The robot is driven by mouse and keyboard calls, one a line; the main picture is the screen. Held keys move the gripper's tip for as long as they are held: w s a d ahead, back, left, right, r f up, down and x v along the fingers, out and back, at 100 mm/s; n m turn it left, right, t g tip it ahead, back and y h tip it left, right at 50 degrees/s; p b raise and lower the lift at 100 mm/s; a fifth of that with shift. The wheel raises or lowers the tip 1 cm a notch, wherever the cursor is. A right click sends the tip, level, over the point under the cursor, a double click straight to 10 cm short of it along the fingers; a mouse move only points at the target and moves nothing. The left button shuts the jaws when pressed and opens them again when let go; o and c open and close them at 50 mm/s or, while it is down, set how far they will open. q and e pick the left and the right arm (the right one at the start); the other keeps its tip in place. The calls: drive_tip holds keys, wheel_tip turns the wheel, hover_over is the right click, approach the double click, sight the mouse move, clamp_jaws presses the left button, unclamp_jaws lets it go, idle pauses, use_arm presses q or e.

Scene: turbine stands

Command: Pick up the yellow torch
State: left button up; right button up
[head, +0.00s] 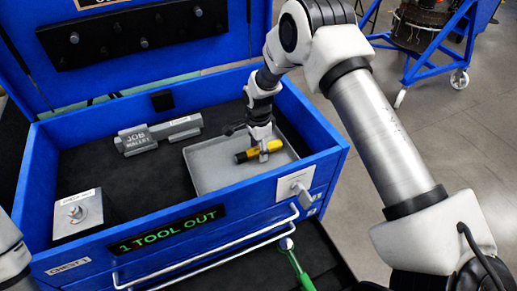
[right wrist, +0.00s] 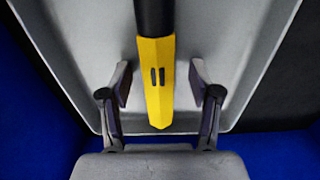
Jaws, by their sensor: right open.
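The yellow torch (head: 259,151) with a black end lies in a shallow grey tray (head: 213,172) inside the blue tool chest. In the right wrist view the torch (right wrist: 158,84) runs lengthwise between my right gripper's fingers (right wrist: 160,85). The fingers are apart, one on each side of the yellow body, with a visible gap on both sides. In the head view my right gripper (head: 262,142) reaches down over the torch and hides part of it. A piece of my left arm shows at the left edge, but its gripper is out of view.
The blue chest (head: 60,243) has raised walls around the tray and an open lid behind. A grey holder labelled "JOB MALLET" (head: 158,134) stands left of the tray. A green-handled tool (head: 298,268) is at the front.

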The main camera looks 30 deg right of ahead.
sight(258, 148)
drive_tip(key=shift+s+r, duration=0.1)
drive_tip(key=shift+s, duration=0.05)
clamp_jaws()
drive_tip(key=shift+r, duration=0.15)
wheel_tip(258, 148, up, 10)
drive_tip(key=b, duration=0.3)
drive_tip(key=c, duration=0.6)
unclamp_jaws()
drive_tip(key=shift+f, duration=0.2)
drive_tip(key=shift+c, duration=0.2)
drive_tip(key=c, duration=0.5)
clamp_jaws()
